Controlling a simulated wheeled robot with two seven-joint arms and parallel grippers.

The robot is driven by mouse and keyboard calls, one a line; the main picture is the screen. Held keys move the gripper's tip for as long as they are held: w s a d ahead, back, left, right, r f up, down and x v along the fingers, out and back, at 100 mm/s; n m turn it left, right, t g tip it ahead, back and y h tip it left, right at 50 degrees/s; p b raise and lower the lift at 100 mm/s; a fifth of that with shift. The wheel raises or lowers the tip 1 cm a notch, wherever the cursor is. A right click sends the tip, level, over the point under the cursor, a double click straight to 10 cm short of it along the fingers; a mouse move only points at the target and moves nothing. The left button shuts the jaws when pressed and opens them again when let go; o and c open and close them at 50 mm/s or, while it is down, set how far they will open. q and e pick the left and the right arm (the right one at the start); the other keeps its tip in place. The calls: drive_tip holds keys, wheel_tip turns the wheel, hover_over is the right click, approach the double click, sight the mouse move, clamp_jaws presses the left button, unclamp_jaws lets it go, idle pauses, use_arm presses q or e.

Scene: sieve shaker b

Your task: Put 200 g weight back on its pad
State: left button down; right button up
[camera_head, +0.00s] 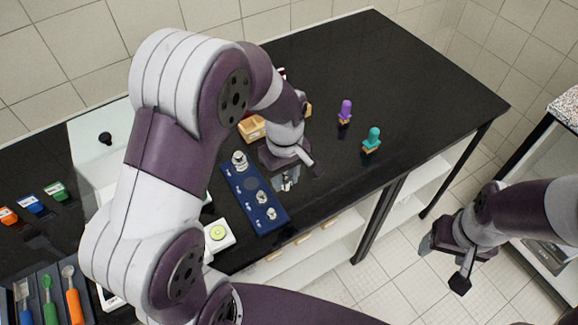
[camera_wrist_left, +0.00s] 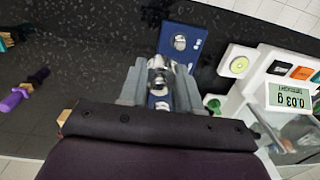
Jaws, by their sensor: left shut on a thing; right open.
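A blue weight tray (camera_head: 238,187) lies on the black bench, left of my left gripper (camera_head: 287,183). A large silver weight stands at its far end, with an empty round pad (camera_head: 251,184) in front of it. Smaller silver weights (camera_head: 262,197) stand towards the near end. My left gripper is shut on a silver weight, the 200 g weight (camera_head: 287,185), right of the tray and apparently above the bench. In the left wrist view the weight (camera_wrist_left: 156,64) shows between the fingers, partly hidden by them. My right gripper (camera_head: 444,262) is open and empty, beyond the bench's right edge.
A purple-topped (camera_head: 345,111) and a teal-topped object (camera_head: 372,139) stand to the right. The bench's far right is clear.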

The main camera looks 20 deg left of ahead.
use_arm(q)
drive_tip(key=shift+w+f, duration=0.2)
drive_tip(key=shift+w, duration=0.1)
drive_tip(key=p, duration=0.2)
approach(251, 183)
drive_tip(key=s+d+r, duration=0.1)
drive_tip(key=s+d, duration=0.2)
drive_tip(key=d, duration=0.1)
drive_tip(key=w+a+f, duration=0.1)
drive_tip(key=w+a+f+p, duration=0.1)
drive_tip(key=w+a+f, duration=0.1)
drive_tip(key=shift+a+f, duration=0.15)
drive_tip(key=shift+a, duration=0.2)
drive_tip(key=f, duration=0.1)
drive_tip(key=f+p, duration=0.1)
drive_tip(key=f, duration=0.1)
drive_tip(key=shift+s+a+f, duration=0.2)
drive_tip(key=shift+s+f, duration=0.05)
drive_tip(key=shift+s, duration=0.05)
drive_tip(key=shift+a+f, duration=0.1)
drive_tip(key=shift+f, duration=0.15)
drive_tip(key=shift+w+f, duration=0.2)
drive_tip(key=c, duration=1)
unclamp_jaws()
drive_tip(key=shift+o, duration=1.1)
drive_tip(key=shift+s, duration=0.15)
use_arm(e)
drive_tip(key=r, duration=0.3)
drive_tip(key=s+a+r, duration=0.1)
drive_tip(key=r, duration=0.1)
